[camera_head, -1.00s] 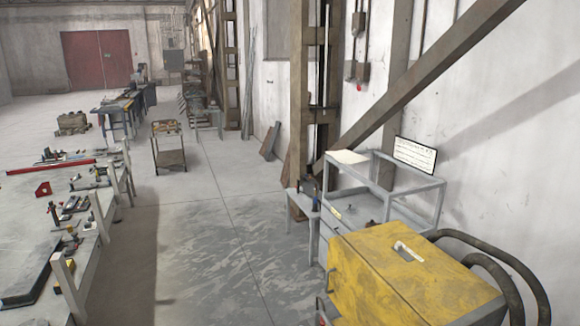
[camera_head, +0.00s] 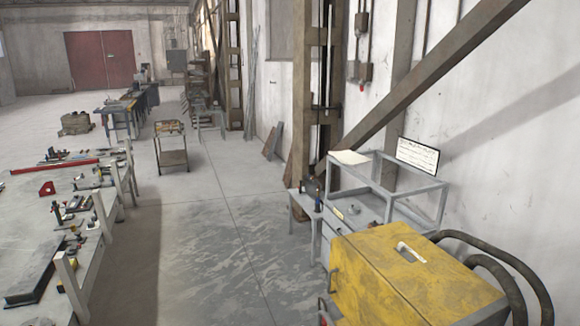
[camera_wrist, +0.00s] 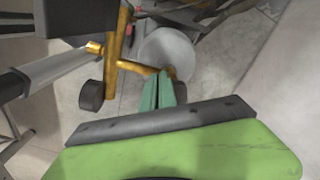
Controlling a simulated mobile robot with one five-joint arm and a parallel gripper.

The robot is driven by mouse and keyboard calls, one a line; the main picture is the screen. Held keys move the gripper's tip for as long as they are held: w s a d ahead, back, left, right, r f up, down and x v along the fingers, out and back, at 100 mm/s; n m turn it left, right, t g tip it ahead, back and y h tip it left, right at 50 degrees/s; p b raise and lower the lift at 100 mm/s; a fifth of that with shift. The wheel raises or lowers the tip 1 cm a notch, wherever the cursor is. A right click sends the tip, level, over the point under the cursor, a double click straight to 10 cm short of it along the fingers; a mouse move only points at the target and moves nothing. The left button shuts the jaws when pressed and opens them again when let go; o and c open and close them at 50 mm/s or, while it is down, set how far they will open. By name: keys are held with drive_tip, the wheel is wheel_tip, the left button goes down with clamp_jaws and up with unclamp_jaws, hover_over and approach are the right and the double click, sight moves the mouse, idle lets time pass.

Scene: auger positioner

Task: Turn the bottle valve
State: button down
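My gripper (camera_wrist: 163,92) shows in the wrist view as two slim green fingers side by side in front of a grey bar and a green body. The fingers look shut, with nothing visible between them. Beyond them is a yellow tubular frame (camera_wrist: 113,50) with dark wheels (camera_wrist: 92,95). A pale grey round object (camera_wrist: 167,48) lies just past the fingertips; I cannot tell whether it is part of a bottle. No bottle valve can be made out in either view. My gripper is not in the head view.
In the head view a yellow box (camera_head: 395,275) with dark hoses (camera_head: 500,262) stands at lower right, beside a grey cart (camera_head: 437,204). A workbench (camera_head: 90,250) with tools runs along the left. A small trolley (camera_head: 173,158) stands further back. The floor (camera_head: 215,245) between is clear.

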drive_tip(key=shift+s, duration=0.25)
idle(0.3)
wheel_tip(320, 180, up, 6)
drive_tip(key=p, duration=0.6)
drive_tip(key=shift+w+a, duration=0.15)
drive_tip(key=shift+a, duration=0.25)
